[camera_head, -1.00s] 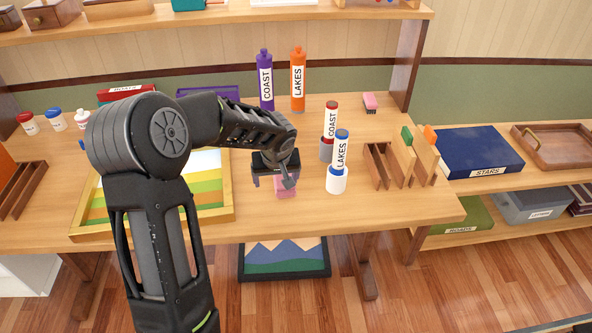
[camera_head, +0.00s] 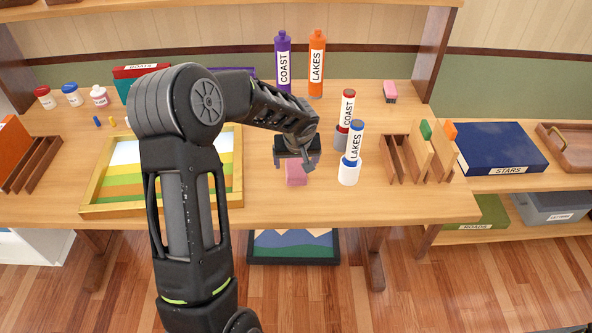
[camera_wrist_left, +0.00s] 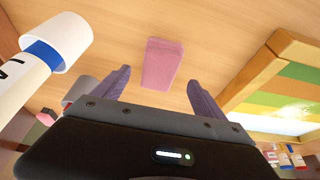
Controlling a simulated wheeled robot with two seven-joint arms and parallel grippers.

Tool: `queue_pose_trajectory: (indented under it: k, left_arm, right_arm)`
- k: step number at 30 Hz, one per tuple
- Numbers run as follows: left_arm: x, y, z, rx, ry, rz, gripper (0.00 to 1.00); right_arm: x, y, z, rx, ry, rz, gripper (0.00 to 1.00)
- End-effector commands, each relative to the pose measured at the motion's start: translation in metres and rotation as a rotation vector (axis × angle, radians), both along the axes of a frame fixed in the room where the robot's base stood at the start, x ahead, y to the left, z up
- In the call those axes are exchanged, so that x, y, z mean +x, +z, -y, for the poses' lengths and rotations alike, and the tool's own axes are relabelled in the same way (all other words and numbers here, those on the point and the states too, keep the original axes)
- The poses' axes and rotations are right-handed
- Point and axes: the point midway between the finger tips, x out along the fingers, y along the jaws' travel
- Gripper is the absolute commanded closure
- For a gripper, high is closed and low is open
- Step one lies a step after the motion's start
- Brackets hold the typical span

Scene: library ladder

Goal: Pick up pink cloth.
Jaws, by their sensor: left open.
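The pink cloth (camera_head: 296,173) is a small folded rectangle lying flat on the wooden table, just in front of my left gripper (camera_head: 296,160). In the left wrist view the cloth (camera_wrist_left: 162,64) lies on the bare tabletop beyond the two purple-grey fingertips. My left gripper (camera_wrist_left: 158,85) is open and empty, with its fingers spread wider than the cloth and apart from it. My right gripper is not in view.
The white cup with the LAKES tube (camera_head: 354,142) stands close right of the cloth. The COAST tube (camera_head: 347,108) is behind it. A framed striped picture (camera_head: 90,208) lies to the left. Wooden slotted holders (camera_head: 400,165) stand further right.

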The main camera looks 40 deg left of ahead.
Motion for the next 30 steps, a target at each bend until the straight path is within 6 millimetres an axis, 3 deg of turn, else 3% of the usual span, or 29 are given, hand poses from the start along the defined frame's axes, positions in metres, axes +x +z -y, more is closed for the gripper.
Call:
queue_pose_trajectory:
  k: [8,18,30]
  left_arm:
    - [0.002,-0.006,-0.002,-0.001,0.001,-0.003,0.18]
    - [0.015,-0.046,-0.012,-0.001,0.0,-0.002,0.18]
    - [0.016,-0.048,-0.012,0.0,0.0,0.0,0.18]
  right_arm:
    - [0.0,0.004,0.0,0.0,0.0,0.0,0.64]
    - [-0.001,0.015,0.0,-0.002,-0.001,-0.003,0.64]
    - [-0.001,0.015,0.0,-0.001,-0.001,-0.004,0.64]
